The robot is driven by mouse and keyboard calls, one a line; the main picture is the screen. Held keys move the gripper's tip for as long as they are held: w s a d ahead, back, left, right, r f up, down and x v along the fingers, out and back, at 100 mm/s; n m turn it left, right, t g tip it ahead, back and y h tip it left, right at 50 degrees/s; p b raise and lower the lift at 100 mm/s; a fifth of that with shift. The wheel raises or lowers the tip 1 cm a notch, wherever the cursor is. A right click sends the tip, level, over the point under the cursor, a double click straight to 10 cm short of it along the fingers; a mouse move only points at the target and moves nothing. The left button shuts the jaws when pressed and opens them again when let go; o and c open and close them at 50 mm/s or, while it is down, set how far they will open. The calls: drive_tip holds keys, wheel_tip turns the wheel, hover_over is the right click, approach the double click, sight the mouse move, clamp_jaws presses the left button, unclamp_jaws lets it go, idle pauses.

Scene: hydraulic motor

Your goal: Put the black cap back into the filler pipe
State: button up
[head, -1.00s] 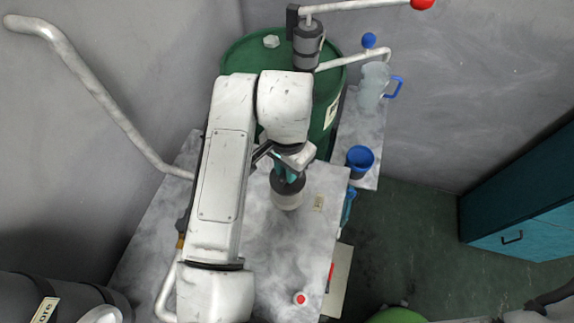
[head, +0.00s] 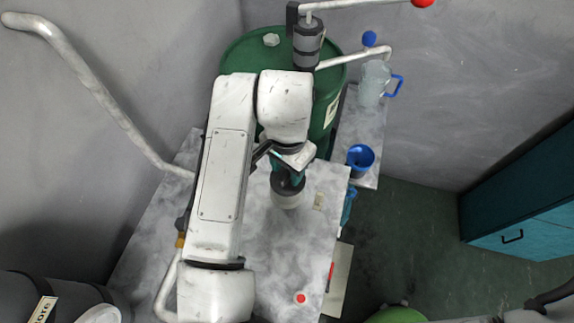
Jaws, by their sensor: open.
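My gripper (head: 287,172) hangs below my white arm, over the table; its jaws are open. Directly beneath it is a dark, round piece that looks like the black cap (head: 288,187). It appears on top of a short, light grey cylinder, which looks like the filler pipe (head: 288,201). My gripper and wrist hide part of the cap from above. I cannot tell how deep the cap sits or whether the fingers still touch it.
The grey marbled table (head: 283,257) is mostly bare, with a small red disc (head: 301,298) near its front. A green drum (head: 238,58) with a hand pump (head: 307,45) stands behind. A blue cup (head: 360,157) and clear jug (head: 373,82) stand at right.

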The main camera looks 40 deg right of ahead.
sight(287, 173)
wheel_tip(287, 173, up, 13)
idle(0.4)
drive_tip(key=shift+f, duration=0.1)
idle(0.3)
